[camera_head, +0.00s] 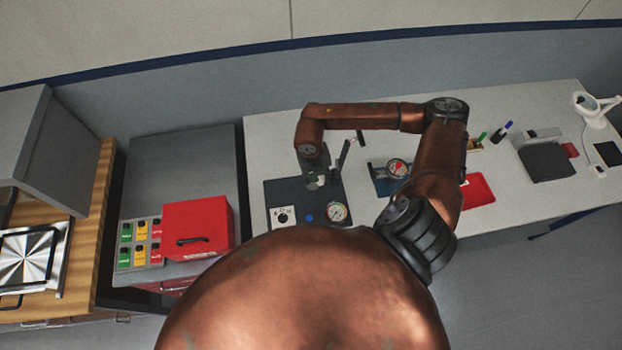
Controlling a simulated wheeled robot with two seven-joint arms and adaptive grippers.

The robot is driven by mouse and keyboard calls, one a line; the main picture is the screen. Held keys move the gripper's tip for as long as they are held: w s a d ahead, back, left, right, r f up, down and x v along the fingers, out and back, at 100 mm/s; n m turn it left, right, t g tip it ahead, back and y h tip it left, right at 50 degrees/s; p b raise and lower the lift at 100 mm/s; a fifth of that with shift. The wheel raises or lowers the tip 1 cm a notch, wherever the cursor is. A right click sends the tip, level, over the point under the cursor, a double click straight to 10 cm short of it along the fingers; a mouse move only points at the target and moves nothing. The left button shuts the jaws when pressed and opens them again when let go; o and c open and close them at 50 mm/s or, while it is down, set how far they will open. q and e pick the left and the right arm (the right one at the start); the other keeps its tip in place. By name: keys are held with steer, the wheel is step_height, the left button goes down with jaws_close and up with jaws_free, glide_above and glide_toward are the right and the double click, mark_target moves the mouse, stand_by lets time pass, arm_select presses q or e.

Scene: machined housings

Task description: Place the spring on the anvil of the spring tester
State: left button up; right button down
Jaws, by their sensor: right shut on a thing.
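The spring tester stands on the bench with a dark base plate (280,190), a round white dial (336,212) and a dark lever (344,155). My right arm reaches over the bench from the right, and its gripper (316,182) points down over the back of the base plate. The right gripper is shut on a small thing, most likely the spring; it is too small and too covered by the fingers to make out. The anvil is hidden by the gripper, so I cannot tell whether the held thing touches it. My left gripper is out of view.
A second gauge (397,168) on a blue base stands to the right, partly behind my arm. A red mat (478,191), a dark grey pad (546,162) and a white magnifier lamp (593,109) lie farther right. A red box (198,226) stands left on a lower grey cabinet.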

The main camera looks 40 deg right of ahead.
glide_above(313, 185)
steer(key=f, duration=0.3)
steer(key=f+p, duration=0.1)
steer(key=f, duration=0.1)
steer(key=shift+a, duration=0.35)
step_height(313, 185, down, 3)
steer(key=shift+w+p, duration=0.15)
steer(key=shift+p, duration=0.55)
steer(key=shift+f, duration=0.3)
steer(key=c, duration=2)
jaws_free()
steer(key=shift+f, duration=0.15)
steer(key=shift+c, duration=0.2)
steer(key=o, duration=0.7)
steer(key=shift+c, duration=0.2)
